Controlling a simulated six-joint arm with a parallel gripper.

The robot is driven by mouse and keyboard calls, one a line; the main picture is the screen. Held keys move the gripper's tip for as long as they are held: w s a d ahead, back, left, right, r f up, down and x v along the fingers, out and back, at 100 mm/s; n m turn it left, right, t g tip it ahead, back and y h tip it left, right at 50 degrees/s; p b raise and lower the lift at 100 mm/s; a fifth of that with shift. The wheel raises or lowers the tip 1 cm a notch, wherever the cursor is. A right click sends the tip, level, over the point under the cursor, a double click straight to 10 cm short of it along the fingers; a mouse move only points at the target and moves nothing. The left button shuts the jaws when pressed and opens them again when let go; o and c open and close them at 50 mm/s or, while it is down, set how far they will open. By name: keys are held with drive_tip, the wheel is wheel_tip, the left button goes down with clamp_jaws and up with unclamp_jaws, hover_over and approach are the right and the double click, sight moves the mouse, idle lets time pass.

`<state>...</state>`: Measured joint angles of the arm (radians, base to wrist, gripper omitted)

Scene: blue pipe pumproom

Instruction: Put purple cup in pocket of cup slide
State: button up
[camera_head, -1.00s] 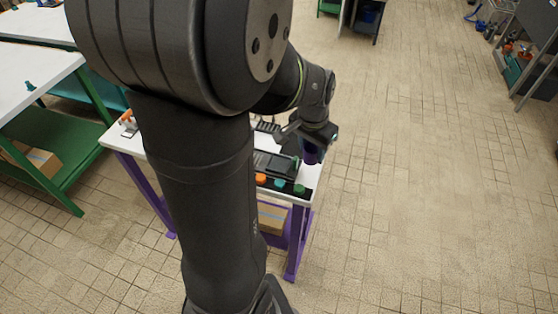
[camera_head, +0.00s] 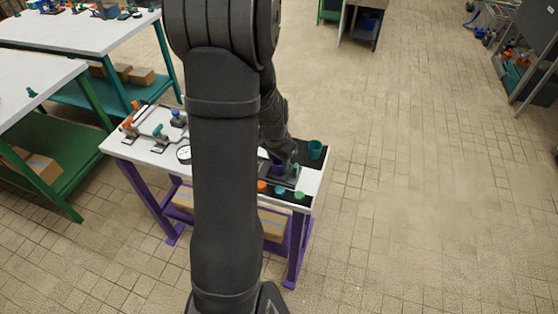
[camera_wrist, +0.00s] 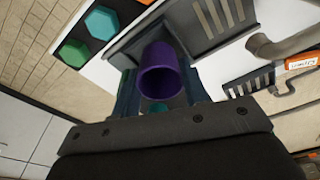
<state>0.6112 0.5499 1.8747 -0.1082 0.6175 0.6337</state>
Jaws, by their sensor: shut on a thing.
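The purple cup (camera_head: 279,168) is at the dark grey cup slide (camera_head: 292,176) near the right end of the white-topped table. My gripper (camera_head: 282,157) is shut on this cup, partly hidden behind my arm. In the wrist view the purple cup (camera_wrist: 165,70) sits between the two fingers of my gripper (camera_wrist: 158,92), its mouth facing the camera. The grey cup slide (camera_wrist: 128,43) lies just beyond it. The cup's base and the pocket are hidden, so I cannot tell whether the cup rests in it.
A teal cup (camera_head: 315,149) stands on a black mat at the back right of the table. Orange, teal and green pieces (camera_head: 280,190) line the front edge. A gauge (camera_head: 184,154) and a clamp fixture (camera_head: 160,135) occupy the left. A slotted grey part (camera_wrist: 220,18) is close by.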

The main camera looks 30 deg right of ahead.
drive_tip(key=shift+f, duration=0.2)
drive_tip(key=o, duration=0.7)
drive_tip(key=shift+c, duration=0.2)
wheel_tip(320, 180, up, 12)
drive_tip(key=a, duration=0.1)
drive_tip(key=shift+s+a, duration=0.15)
drive_tip(key=shift+s, duration=0.1)
